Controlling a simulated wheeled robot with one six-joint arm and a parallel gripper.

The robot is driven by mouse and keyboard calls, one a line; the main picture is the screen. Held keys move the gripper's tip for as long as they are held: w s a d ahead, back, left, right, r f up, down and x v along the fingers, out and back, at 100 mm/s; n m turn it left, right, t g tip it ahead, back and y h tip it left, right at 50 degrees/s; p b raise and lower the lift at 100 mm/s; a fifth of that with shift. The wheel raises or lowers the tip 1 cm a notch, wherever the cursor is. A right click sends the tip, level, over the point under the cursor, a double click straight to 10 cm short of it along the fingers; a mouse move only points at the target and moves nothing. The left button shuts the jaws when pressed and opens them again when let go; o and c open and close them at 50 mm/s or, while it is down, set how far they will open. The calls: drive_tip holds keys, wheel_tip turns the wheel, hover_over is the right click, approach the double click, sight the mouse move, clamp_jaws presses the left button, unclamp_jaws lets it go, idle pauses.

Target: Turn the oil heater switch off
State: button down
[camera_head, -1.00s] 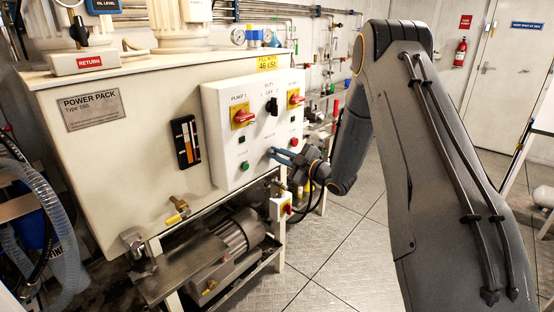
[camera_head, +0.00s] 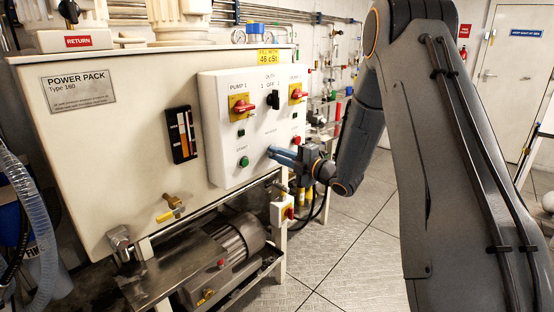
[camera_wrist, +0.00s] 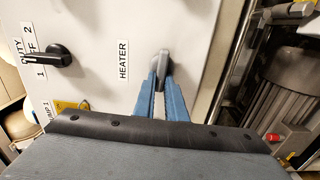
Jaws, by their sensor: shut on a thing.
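The oil heater switch (camera_wrist: 162,68) is a grey knob beside the HEATER label (camera_wrist: 123,60) on the white control panel (camera_head: 215,120). In the wrist view, the blue fingers of my gripper (camera_wrist: 160,86) are closed around the knob, one on each side. In the head view, my gripper (camera_head: 272,152) reaches the lower part of the panel from the right. The fingers hide the knob there, and its exact setting is hard to tell.
The panel also carries the black duty switch (camera_head: 272,99), the red-and-yellow pump 1 switch (camera_head: 242,106), a second such switch (camera_head: 298,93) and a green button (camera_head: 244,161). A motor (camera_head: 235,240) sits below. Open floor (camera_head: 345,250) lies to the right.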

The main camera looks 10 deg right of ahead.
drive_tip(key=shift+f, duration=0.1)
idle(0.3)
drive_tip(key=c, duration=1.8)
unclamp_jaws()
drive_tip(key=shift+s, duration=0.1)
drive_tip(key=b+v, duration=0.1)
drive_tip(key=v, duration=0.6)
drive_tip(key=shift+s+d, duration=0.25)
drive_tip(key=shift+w, duration=0.1)
